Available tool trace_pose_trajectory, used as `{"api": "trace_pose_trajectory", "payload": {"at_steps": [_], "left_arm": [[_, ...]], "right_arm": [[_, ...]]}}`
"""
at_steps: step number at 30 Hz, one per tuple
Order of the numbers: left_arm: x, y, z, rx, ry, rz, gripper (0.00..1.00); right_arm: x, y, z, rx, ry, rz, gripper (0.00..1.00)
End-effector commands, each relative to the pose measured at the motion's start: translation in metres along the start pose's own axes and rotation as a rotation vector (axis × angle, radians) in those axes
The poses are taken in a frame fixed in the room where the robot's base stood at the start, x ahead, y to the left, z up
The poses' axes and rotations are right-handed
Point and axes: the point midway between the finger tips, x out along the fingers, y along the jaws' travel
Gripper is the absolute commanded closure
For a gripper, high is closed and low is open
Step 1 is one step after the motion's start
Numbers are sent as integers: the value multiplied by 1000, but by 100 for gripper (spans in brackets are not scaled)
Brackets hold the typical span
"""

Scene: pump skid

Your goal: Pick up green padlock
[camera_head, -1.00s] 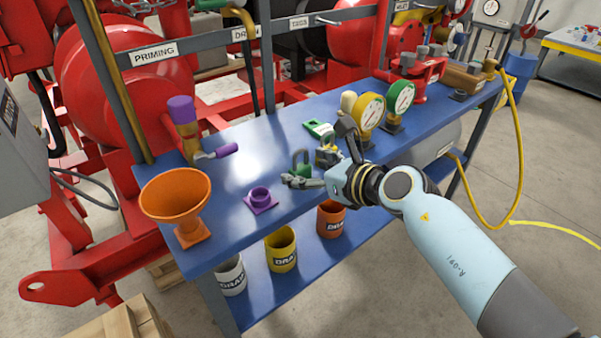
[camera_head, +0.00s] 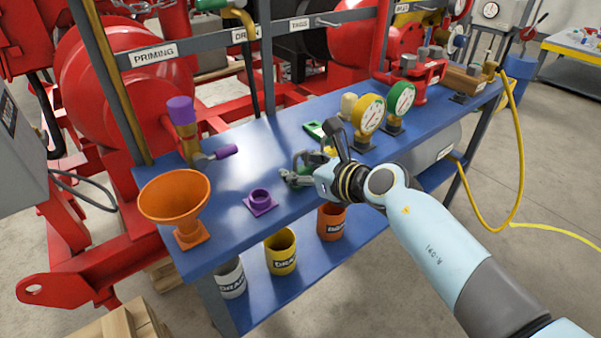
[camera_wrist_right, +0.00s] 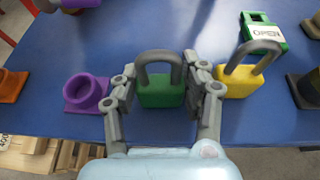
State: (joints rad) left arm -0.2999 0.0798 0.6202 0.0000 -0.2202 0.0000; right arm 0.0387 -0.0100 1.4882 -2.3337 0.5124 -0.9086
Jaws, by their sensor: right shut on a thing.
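The green padlock (camera_wrist_right: 160,93), with a dark grey shackle, stands upright on the blue bench in the right wrist view. My right gripper (camera_wrist_right: 159,72) has one finger on each side of its body and is shut on it. In the head view the padlock (camera_head: 304,168) is partly hidden behind the right gripper (camera_head: 297,178). My left gripper is not in view.
A yellow padlock (camera_wrist_right: 236,80) stands just right of the green one. A purple flanged fitting (camera_wrist_right: 87,93) sits to its left. A green OPEN tag (camera_wrist_right: 264,33) lies behind. An orange funnel (camera_head: 175,195) and gauges (camera_head: 370,113) stand along the bench (camera_head: 235,190).

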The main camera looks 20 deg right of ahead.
Motion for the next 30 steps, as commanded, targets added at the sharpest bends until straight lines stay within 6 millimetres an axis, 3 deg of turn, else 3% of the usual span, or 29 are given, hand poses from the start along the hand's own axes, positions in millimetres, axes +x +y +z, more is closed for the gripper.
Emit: {"api": "trace_pose_trajectory", "payload": {"at_steps": [8,15,21,30], "left_arm": [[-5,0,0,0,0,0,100],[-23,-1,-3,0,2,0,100],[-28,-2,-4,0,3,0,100],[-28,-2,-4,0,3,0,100]], "right_arm": [[-4,0,11,-2,-3,-1,99],[-24,0,58,-3,-5,-1,99],[-35,0,86,-1,-3,0,99],[-38,0,93,0,-1,0,99]]}}
